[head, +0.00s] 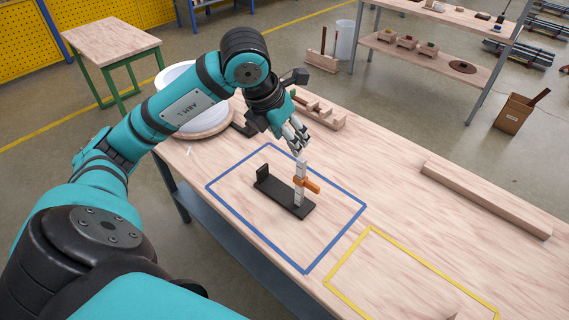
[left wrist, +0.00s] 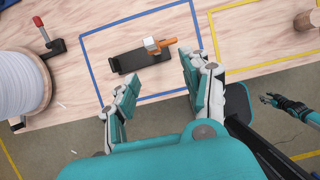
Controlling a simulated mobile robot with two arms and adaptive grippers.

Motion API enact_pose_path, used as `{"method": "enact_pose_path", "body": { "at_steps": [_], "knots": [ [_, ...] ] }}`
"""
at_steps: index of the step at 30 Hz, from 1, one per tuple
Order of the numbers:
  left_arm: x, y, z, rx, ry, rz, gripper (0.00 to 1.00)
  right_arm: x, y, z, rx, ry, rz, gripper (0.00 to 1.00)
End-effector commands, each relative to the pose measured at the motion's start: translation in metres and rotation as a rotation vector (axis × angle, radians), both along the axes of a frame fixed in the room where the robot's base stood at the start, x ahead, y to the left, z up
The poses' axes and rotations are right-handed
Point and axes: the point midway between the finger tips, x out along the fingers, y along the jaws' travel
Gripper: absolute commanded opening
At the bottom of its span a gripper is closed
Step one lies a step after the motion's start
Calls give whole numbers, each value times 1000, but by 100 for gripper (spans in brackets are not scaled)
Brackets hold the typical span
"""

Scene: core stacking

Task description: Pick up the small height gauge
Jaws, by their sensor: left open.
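The small height gauge (head: 300,185) stands upright, a pale scaled post with an orange slider. It is at the right end of a black base (head: 281,195) inside the blue outline. In the left wrist view the gauge (left wrist: 152,44) is seen from above, beyond the fingers, its orange part pointing right. My left gripper (head: 298,141) is open and empty, just above and behind the gauge top in the head view; its spread fingers (left wrist: 157,84) also show in the left wrist view. My right gripper (left wrist: 268,99) is small and dark at the right there; its opening is unclear.
A blue outline (head: 336,237) and a yellow outline (head: 345,267) mark the table (head: 400,215). A long wooden beam (head: 484,198) lies at the right. A large white spool (left wrist: 20,82) is at the left, near a red-handled clamp (left wrist: 42,33). The table between the outlines and the beam is clear.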

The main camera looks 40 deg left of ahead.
Motion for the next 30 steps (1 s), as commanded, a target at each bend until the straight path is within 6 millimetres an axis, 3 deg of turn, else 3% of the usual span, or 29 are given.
{"method": "enact_pose_path", "body": {
  "at_steps": [5,18,25,30],
  "knots": [
    [4,12,-13,40,14,33,48,0,-4,4,-4,0,1,40],
    [40,9,-95,35,12,31,48,0,-7,23,-8,0,-1,40],
    [47,9,-111,37,9,29,48,0,-7,27,-8,0,-1,40],
    [60,9,-127,34,13,32,48,0,-6,41,-7,0,-1,40]
  ]
}}
